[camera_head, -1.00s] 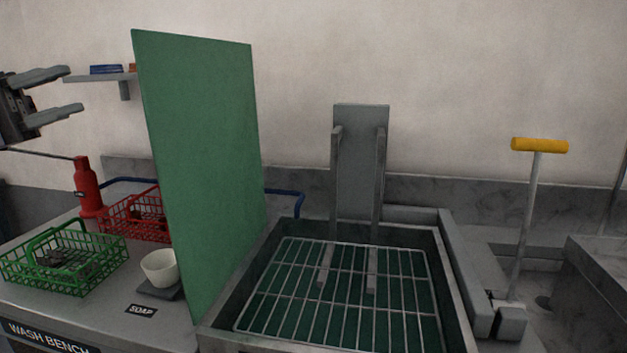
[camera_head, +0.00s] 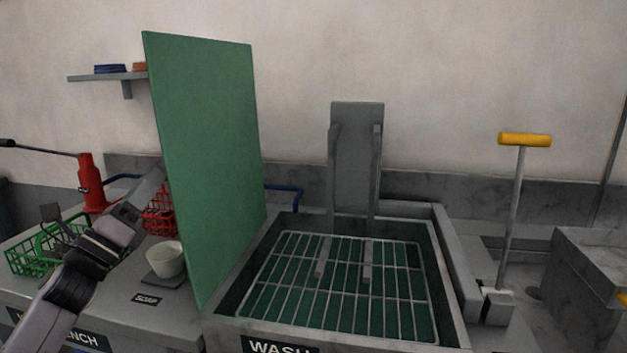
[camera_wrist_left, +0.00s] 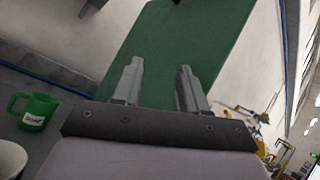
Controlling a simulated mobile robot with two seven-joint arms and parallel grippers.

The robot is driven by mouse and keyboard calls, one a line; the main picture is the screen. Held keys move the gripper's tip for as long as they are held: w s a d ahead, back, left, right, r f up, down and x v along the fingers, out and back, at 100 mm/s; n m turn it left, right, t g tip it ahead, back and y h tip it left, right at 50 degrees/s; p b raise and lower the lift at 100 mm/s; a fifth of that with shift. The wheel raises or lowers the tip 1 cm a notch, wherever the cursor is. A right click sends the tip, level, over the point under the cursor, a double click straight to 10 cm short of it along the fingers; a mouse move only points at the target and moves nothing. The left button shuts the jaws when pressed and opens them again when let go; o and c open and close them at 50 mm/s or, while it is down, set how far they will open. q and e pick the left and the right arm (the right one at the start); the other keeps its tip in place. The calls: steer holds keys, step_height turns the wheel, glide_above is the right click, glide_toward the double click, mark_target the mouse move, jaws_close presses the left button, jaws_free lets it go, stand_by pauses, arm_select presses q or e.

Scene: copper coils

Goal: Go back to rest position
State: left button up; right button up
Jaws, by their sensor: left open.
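My left arm comes in from the lower left in the head view. Its gripper (camera_head: 148,190) is above the wash bench (camera_head: 125,320), in front of the red basket (camera_head: 158,222) and to the left of the upright green panel (camera_head: 205,160). In the left wrist view the two fingers (camera_wrist_left: 158,88) stand apart with nothing between them, and the green panel (camera_wrist_left: 185,45) lies beyond them. My arm hides parts of the green basket (camera_head: 25,258) and the red basket. My right gripper is not in view.
A white bowl (camera_head: 165,259) stands close by the gripper, left of the panel. A red bottle-shaped thing (camera_head: 90,185) stands behind the baskets. The sink with its wire rack (camera_head: 345,275) is right of the panel. A green mug (camera_wrist_left: 35,112) shows in the left wrist view.

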arm_select(q)
steer(key=s+f+n+g+y, duration=0.3)
steer(key=s+f+n+y, duration=0.15)
steer(key=f+n, duration=0.4)
steer(key=s+f+n+g+y, duration=0.2)
steer(key=s+f+n+y, duration=0.25)
steer(key=f+n, duration=0.45)
steer(key=s+f+n+g+y, duration=0.3)
steer(key=s+f+n, duration=0.3)
steer(key=f, duration=0.4)
steer(key=s+d+f+n+g, duration=0.2)
steer(key=s+f+n+g, duration=0.15)
steer(key=s, duration=0.45)
steer(key=s+d+f+n+g+h, duration=0.15)
steer(key=s+n+g, duration=0.25)
steer(key=s, duration=0.4)
steer(key=s+d+f+n+g+y, duration=0.1)
steer(key=s+d+f+n+g, duration=0.2)
steer(key=s, duration=0.5)
steer(key=w+d+f+t+h+p, duration=0.1)
steer(key=w+f+t+h+p, duration=0.1)
steer(key=w+f+t, duration=0.5)
steer(key=shift+d+m+p, duration=0.25)
steer(key=shift+m+p, duration=0.05)
steer(key=shift+p, duration=0.25)
steer(key=shift+w+h, duration=0.15)
steer(key=shift+h, duration=0.1)
